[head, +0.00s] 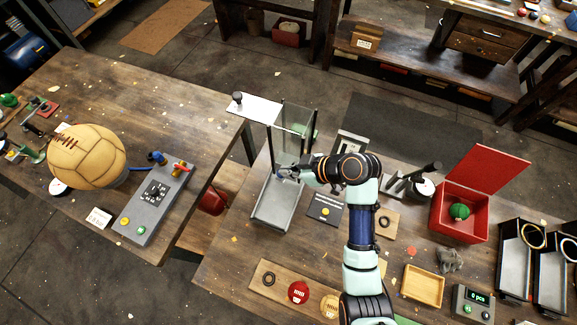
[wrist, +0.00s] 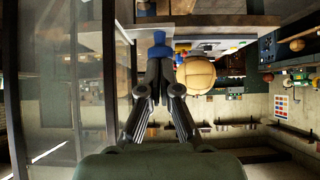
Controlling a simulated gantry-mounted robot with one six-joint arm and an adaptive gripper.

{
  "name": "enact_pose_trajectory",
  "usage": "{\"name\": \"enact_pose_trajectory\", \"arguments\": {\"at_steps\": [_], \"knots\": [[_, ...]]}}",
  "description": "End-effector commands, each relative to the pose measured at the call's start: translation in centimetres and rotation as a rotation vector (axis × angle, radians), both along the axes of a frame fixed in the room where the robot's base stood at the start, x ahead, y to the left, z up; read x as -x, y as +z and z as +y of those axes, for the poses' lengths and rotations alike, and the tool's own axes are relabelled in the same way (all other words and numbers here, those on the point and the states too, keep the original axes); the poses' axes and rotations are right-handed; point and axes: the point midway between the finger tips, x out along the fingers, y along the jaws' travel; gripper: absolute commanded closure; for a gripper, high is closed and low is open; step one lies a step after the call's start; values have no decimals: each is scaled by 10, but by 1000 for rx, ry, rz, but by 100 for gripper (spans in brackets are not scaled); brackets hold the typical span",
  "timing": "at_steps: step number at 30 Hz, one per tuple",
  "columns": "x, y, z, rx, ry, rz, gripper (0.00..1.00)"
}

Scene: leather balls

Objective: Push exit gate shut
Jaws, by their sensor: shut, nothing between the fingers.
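A clear-walled chamber (head: 292,140) stands on the right-hand table above a grey tray (head: 270,208). A pale plate with a black knob (head: 255,108) sticks out leftward from its top. I cannot tell for certain which part is the exit gate. My gripper (head: 287,173) is at the chamber's lower part, above the tray; contact cannot be made out. In the wrist view my gripper (wrist: 159,62) has its fingers together and empty, with a glass panel (wrist: 100,85) close on the left. A blue part (wrist: 158,46) shows beyond the fingertips.
A tan leather ball (head: 87,157) and a grey control box (head: 152,205) are on the left table. A gap separates the tables. An open red box (head: 460,222) with a green ball, a wooden tray (head: 423,286) and black bins (head: 522,265) stand right of my arm.

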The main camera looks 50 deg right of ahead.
Motion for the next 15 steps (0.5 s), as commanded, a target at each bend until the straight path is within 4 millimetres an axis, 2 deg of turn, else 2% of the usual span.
{"name": "enact_pose_trajectory", "arguments": {"at_steps": [1,10,13,15], "knots": [[2,-10,0,-3,-2,15,100],[3,-12,1,-7,-3,22,100],[3,-3,2,-7,-2,22,100],[3,11,2,-5,0,19,100]]}}
